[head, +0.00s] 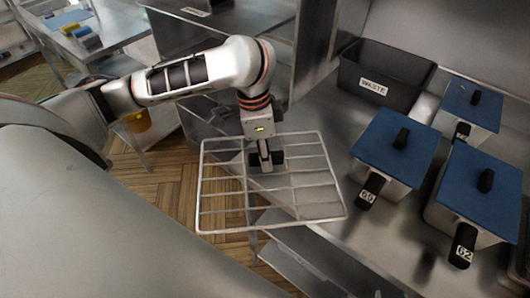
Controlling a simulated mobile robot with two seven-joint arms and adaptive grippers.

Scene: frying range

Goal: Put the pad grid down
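The pad grid (270,225) is a pale wire rack with rectangular openings, near the middle of the head view. My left gripper (266,163) reaches down onto its middle from above and appears shut on it; the fingertips are dark and partly hidden. The grid seems to hang in the air, with wooden floor showing through its left part and metal surfaces through its right part. My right gripper is not in view.
A steel counter (355,245) lies to the right. It carries a black bin labelled WASTE (385,78) and several blue-lidded containers with black handles, such as the one numbered 62 (482,195). Another table (110,28) stands at the far left.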

